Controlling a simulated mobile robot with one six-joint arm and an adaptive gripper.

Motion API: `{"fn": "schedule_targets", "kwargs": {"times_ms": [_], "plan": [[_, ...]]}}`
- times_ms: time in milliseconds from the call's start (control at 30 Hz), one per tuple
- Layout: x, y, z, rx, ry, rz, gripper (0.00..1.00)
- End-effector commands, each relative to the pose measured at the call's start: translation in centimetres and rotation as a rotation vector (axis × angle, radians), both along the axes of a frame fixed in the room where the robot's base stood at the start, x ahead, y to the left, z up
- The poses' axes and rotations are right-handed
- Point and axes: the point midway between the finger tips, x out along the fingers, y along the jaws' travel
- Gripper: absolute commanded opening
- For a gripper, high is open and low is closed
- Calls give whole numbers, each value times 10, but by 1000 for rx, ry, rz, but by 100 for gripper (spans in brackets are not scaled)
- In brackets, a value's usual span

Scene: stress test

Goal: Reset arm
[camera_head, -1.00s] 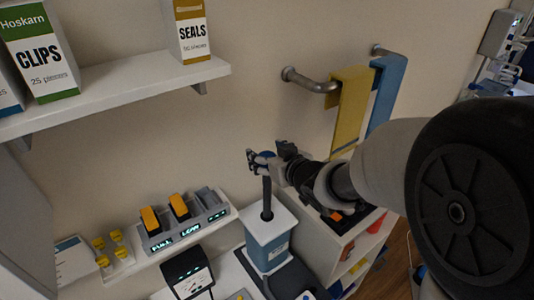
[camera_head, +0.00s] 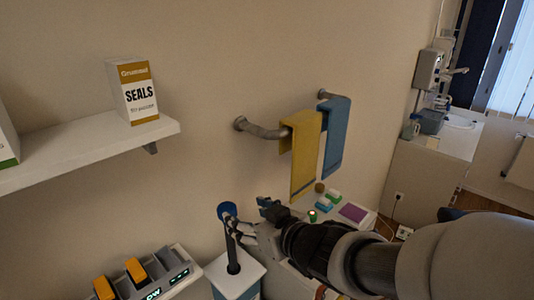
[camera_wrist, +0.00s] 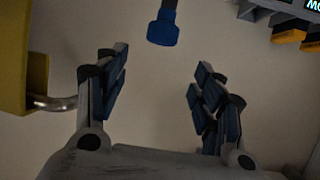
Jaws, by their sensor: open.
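My gripper (camera_head: 248,214) is near the top of a dark stick with a blue head (camera_head: 227,210), which stands upright in a white box (camera_head: 240,283). In the wrist view, my gripper's fingers (camera_wrist: 157,82) are spread wide with nothing between them. The blue head (camera_wrist: 162,31) appears beyond the fingertips, apart from them, at the top of that view. My arm reaches in from the lower right of the head view.
A yellow towel (camera_head: 304,158) and a blue towel (camera_head: 336,135) hang from a wall rail (camera_head: 262,130) above my arm. A shelf (camera_head: 90,150) with a SEALS box (camera_head: 135,92) is at left. Orange-topped dispensers (camera_head: 137,270) are at lower left. A sink counter (camera_head: 435,160) stands far right.

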Motion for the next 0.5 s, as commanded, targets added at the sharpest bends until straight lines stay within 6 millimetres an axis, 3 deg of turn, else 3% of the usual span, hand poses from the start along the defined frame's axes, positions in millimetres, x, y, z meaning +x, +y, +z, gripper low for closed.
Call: {"fn": "schedule_targets", "kwargs": {"times_ms": [167, 267, 367, 500], "plan": [[4, -16, -7, -26, -3, -55, 62], [6, -51, -22, -86, 3, -173, 62], [-3, -104, -46, -164, 46, -340, 62], [-42, -170, -88, -249, 178, -547, 62]]}}
